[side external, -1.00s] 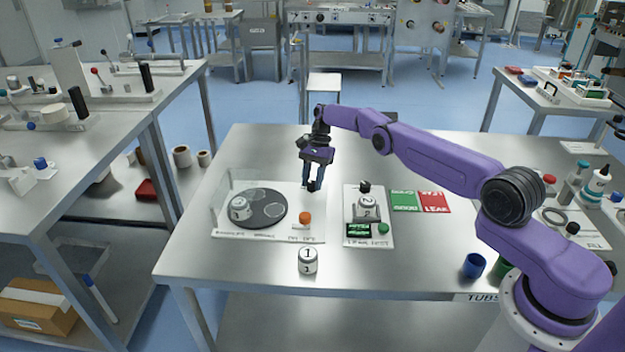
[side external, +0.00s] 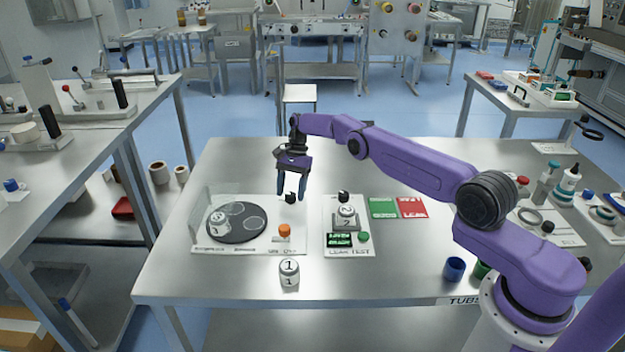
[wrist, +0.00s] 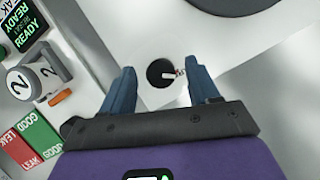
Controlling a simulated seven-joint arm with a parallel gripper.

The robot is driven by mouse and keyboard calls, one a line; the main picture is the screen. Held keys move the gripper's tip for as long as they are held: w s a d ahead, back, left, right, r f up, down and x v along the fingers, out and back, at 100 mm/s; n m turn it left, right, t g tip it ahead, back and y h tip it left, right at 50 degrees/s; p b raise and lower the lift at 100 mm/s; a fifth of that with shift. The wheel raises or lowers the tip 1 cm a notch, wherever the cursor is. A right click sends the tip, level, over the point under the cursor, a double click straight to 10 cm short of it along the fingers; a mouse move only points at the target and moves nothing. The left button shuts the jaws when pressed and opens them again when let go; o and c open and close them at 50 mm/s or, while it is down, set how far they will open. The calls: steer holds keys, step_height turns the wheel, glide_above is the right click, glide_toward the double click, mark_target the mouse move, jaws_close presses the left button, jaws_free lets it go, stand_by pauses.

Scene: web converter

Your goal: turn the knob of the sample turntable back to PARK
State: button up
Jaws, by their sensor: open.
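The sample turntable has a white base (side external: 210,247) and a dark round disc (side external: 240,235), whose edge shows at the top of the wrist view (wrist: 235,3). Its black knob (wrist: 157,72) has a white pointer aimed right in the wrist view, toward a small red mark. In the side view the knob (side external: 291,198) is at the base's back right. My gripper (wrist: 162,75) is open, with its blue fingers on either side of the knob in the picture and gaps on both sides. In the side view my gripper (side external: 290,197) points down at the knob. The knob's lettering is unreadable.
A canister marked 2 (side external: 346,218) sits on the leak test unit (side external: 340,254), right of the turntable. Green (side external: 382,208) and red (side external: 411,207) pads lie beyond. A canister marked 1 (side external: 289,273) stands in front. An orange button (side external: 284,230) is on the turntable base.

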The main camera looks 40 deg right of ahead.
step_height(320, 180, up, 3)
steer(key=shift+f, duration=0.1)
steer(key=s+r, duration=0.9)
steer(key=s, duration=0.5)
steer(key=shift+a+r, duration=0.3)
steer(key=shift+a, duration=0.15)
stand_by(0.5)
steer(key=w+r+n+t+h, duration=0.3)
steer(key=w+n+t+h, duration=0.3)
steer(key=n, duration=0.6)
steer(key=shift+y, duration=0.7)
steer(key=x, duration=1.1)
steer(key=w+x, duration=0.1)
steer(key=x, duration=0.5)
steer(key=shift+a, duration=0.3)
steer(key=c, duration=1)
